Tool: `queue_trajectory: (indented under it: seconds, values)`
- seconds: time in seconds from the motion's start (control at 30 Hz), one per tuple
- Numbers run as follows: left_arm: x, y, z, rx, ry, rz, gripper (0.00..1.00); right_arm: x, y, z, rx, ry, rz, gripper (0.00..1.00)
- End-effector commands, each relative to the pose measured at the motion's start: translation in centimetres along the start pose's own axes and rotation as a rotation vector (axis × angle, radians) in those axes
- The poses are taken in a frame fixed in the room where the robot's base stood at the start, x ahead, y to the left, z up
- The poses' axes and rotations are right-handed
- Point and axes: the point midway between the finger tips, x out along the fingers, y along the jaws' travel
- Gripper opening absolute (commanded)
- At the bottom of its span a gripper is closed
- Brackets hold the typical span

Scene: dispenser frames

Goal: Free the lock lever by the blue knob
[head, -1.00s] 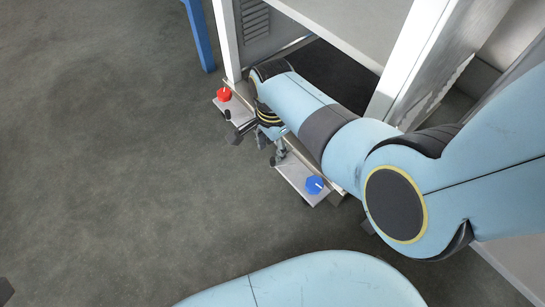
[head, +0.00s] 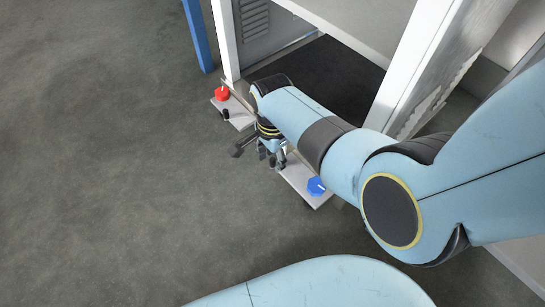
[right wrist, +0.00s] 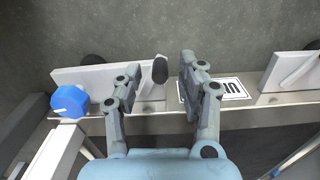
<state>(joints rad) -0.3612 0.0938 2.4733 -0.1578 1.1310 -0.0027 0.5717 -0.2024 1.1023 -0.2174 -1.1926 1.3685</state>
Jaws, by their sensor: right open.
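The blue knob (head: 316,186) sits on a pale plate (head: 297,174) at the foot of the white frame. It also shows at the left of the right wrist view (right wrist: 70,101). The lock lever (right wrist: 160,70) has a black grip and stands beside the plate's end away from the knob. My right gripper (right wrist: 159,67) is open, with one finger on each side of the lever's grip; I cannot tell whether either touches it. In the head view my right gripper (head: 256,150) hides most of this lever. My left gripper is out of view.
A red knob (head: 221,93) sits on a second pale plate (head: 239,114), with a black-tipped lever (head: 225,115) beside it. A label (right wrist: 228,90) lies between the plates. A blue post (head: 197,35) stands at the back. The floor at left is clear.

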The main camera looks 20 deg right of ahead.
Motion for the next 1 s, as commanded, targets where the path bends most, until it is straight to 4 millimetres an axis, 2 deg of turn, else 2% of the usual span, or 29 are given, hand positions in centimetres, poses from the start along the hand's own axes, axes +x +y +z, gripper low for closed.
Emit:
queue_trajectory:
  seconds: [0.33,0.67,1.0]
  values:
    - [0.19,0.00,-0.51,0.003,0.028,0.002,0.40,0.09,-0.02,-0.02,0.000,0.000,-0.001,0.40]
    - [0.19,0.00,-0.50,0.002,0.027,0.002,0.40,0.10,-0.02,-0.01,0.000,0.000,0.000,0.00]
    - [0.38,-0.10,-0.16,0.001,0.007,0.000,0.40,-0.01,0.02,0.03,-0.017,0.000,-0.002,0.00]
